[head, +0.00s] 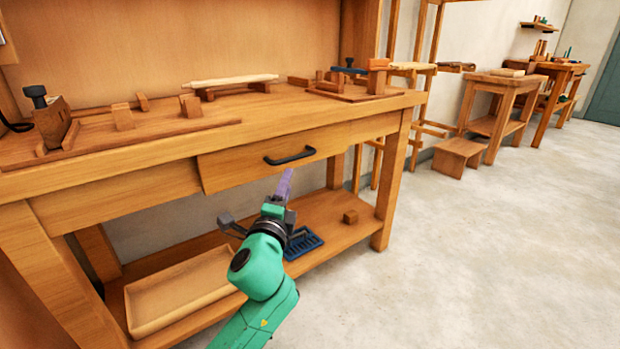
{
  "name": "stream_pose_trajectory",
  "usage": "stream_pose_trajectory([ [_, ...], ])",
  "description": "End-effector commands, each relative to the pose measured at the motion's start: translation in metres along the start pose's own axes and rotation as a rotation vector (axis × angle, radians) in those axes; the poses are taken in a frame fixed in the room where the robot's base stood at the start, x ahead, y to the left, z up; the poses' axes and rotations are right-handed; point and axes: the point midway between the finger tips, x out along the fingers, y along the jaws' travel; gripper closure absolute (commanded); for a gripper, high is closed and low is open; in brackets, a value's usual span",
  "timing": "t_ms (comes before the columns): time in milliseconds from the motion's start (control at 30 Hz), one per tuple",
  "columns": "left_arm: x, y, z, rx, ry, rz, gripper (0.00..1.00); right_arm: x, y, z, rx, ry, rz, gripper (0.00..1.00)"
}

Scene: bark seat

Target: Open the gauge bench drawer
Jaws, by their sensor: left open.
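The wooden bench's drawer (240,164) sits under the bench top, and its front appears shut. A black bar handle (290,157) is fixed across its front. My left gripper (284,185), on a green arm, is just below the handle in the picture, with pale purple fingers pointing up toward it. It is open and looks empty. A gap seems to remain between the fingertips and the handle, though its depth is hard to judge. My right gripper is not in view.
The bench top (150,140) holds wooden blocks, a pale rod (230,80) and a clamp-like fixture (55,120). Open floor (480,260) lies right.

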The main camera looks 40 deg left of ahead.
Motion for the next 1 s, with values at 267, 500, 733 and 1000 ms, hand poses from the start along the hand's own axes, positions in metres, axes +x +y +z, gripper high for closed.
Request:
stream_pose_trajectory([
  [267, 0.075, 0.001, 0.001, -0.001, -0.002, -0.001, 0.53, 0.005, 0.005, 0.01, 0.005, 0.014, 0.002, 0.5],
  [500, 0.118, 0.001, 0.0, -0.003, 0.0, 0.002, 0.53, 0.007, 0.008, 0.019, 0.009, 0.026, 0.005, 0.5],
  [733, 0.123, 0.001, 0.0, -0.003, 0.001, 0.003, 0.53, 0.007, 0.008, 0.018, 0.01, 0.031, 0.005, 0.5],
  [1000, 0.123, 0.001, 0.0, -0.003, 0.001, 0.003, 1.0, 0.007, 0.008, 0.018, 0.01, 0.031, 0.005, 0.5],
])
